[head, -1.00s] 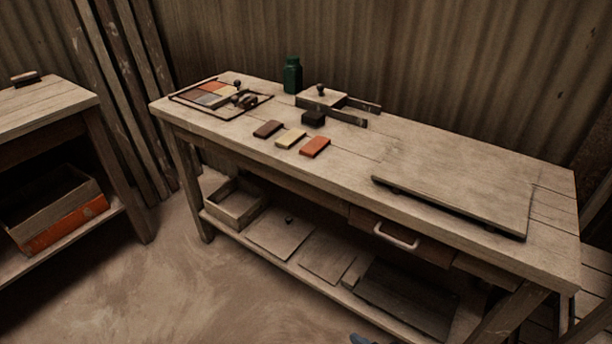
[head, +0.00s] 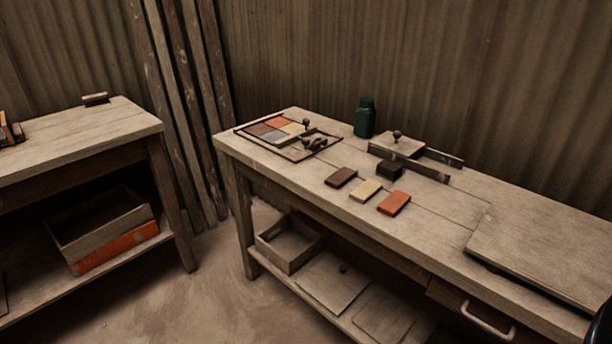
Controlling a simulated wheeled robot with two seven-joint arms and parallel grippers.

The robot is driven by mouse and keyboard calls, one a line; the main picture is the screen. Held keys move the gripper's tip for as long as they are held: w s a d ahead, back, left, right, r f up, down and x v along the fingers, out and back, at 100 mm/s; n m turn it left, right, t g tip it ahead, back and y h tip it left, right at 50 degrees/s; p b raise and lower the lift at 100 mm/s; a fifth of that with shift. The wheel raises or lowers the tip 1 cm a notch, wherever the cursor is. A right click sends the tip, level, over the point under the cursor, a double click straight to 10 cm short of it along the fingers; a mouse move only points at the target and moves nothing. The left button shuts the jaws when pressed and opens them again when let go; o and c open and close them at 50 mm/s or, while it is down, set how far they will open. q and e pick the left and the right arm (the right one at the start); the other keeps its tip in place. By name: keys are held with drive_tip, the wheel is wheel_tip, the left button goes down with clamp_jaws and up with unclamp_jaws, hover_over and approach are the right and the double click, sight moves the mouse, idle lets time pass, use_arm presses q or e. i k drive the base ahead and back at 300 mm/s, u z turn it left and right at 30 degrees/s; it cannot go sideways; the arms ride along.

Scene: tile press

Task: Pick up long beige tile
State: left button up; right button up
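The beige tile (head: 365,191) lies flat on the workbench (head: 440,212), near its front edge. It sits in a row between a dark brown tile (head: 341,177) on its left and an orange tile (head: 393,202) on its right, with small gaps between them. Nothing covers it. Neither of my grippers is in view.
A framed tray of coloured tiles (head: 243,130) lies at the bench's left end. A green bottle (head: 365,118), a knobbed press (head: 402,145) and a dark block (head: 389,169) stand behind the row. A flat board (head: 550,250) lies at right. Another table (head: 75,135) stands left.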

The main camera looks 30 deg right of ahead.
sight(366, 190)
drive_tip(key=z, duration=0.25)
drive_tip(key=i, duration=0.95)
drive_tip(key=z, duration=0.55)
